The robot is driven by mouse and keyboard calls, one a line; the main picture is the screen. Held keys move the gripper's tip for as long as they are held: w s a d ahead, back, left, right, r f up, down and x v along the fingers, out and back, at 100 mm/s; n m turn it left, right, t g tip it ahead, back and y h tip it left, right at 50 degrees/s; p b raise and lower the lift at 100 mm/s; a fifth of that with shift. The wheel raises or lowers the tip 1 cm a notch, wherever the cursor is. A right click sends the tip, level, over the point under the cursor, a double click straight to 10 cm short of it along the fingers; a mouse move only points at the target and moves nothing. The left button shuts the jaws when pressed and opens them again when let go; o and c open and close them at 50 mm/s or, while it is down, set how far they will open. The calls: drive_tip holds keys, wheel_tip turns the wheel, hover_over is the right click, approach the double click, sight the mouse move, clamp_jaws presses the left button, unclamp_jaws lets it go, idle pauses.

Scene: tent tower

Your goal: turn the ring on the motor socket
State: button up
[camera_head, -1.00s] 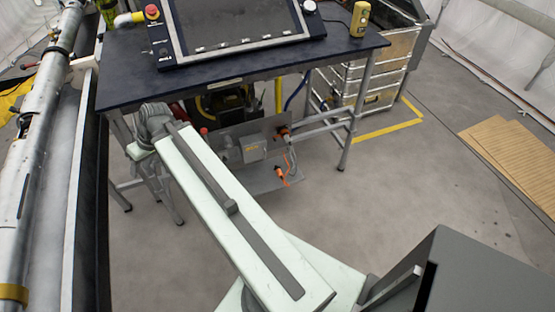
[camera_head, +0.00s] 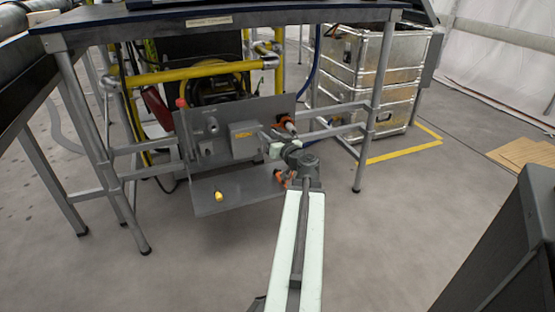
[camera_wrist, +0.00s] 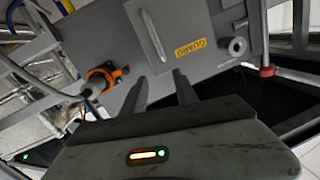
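A grey panel (camera_head: 240,112) stands under the table. On its right side is a socket with an orange ring (camera_head: 287,123), and it also shows at left in the wrist view (camera_wrist: 104,76). No label on it is readable, so I cannot tell if it is the motor socket. My gripper (camera_wrist: 160,84) is open and empty, its two fingers apart, in front of the panel by the yellow-labelled guard box (camera_wrist: 175,35). The orange ring lies to the left of my fingers there, apart from them. In the head view my gripper (camera_head: 268,140) is small, close to the box.
A lower orange part (camera_head: 280,178) is partly hidden by my arm. A shelf (camera_head: 235,195) below the panel holds a yellow piece (camera_head: 219,196). Table legs (camera_head: 375,100) and a yellow pipe (camera_head: 195,73) frame the space. Metal cases (camera_head: 365,75) stand right. The floor in front is clear.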

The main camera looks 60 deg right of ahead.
sight(283, 126)
drive_tip(key=s+d+f+m+h+b, duration=0.1)
drive_tip(key=s+d+f+h+b, duration=0.1)
drive_tip(key=s+d+f, duration=0.15)
drive_tip(key=x, duration=0.7)
drive_tip(key=shift+s+d+r, duration=0.15)
drive_tip(key=shift+d+r, duration=0.15)
drive_tip(key=shift+r, duration=0.05)
drive_tip(key=shift+c, duration=0.3)
